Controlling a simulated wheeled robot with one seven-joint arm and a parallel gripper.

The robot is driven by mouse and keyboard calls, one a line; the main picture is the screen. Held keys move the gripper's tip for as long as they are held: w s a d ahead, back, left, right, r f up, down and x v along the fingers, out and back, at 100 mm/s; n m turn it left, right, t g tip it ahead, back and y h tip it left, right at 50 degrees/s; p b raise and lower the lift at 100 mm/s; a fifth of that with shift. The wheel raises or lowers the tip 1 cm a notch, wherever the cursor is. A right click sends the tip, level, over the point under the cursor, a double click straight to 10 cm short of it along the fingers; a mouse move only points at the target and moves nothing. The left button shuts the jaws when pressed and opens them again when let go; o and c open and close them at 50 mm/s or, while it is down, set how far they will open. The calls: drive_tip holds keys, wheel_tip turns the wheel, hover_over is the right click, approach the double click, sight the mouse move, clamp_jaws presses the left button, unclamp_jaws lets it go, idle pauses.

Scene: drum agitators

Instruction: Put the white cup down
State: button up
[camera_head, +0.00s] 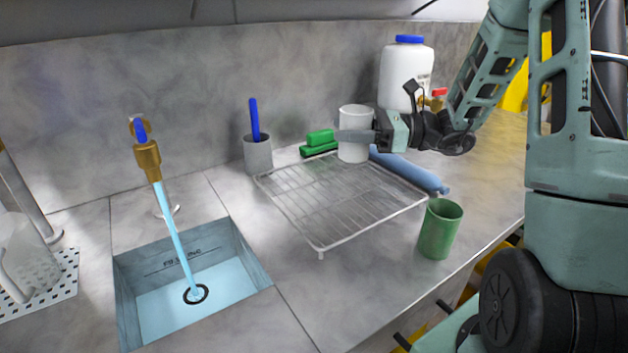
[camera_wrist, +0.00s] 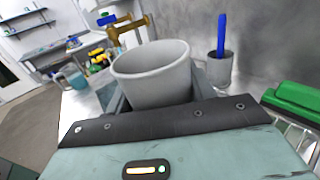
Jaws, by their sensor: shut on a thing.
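The white cup (camera_head: 356,121) is upright over the back right part of the wire rack, in front of the wall. My gripper (camera_head: 358,137) reaches in from the right and is shut on the cup. In the wrist view the white cup (camera_wrist: 152,78) sits between the fingers with its open top facing up, and it looks empty. I cannot tell whether the cup's base touches the rack or hangs just above it.
The wire rack (camera_head: 325,245) is otherwise clear. A green cup (camera_head: 440,230) stands at its right front. Green sponges (camera_head: 319,142), a grey holder (camera_head: 258,154), a blue roll (camera_head: 410,171) and a white jug (camera_head: 405,75) stand around. The sink (camera_head: 190,290) with running water is left.

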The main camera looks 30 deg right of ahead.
wheel_tip(320, 180, down, 9)
drive_tip(key=shift+f, duration=0.2)
idle(0.3)
drive_tip(key=shift+f+b, duration=0.2)
drive_tip(key=shift+b, duration=0.1)
drive_tip(key=o, duration=1)
drive_tip(key=shift+o, duration=0.2)
drive_tip(key=shift+r, duration=0.2)
drive_tip(key=b+v, duration=0.1)
drive_tip(key=v, duration=1.1)
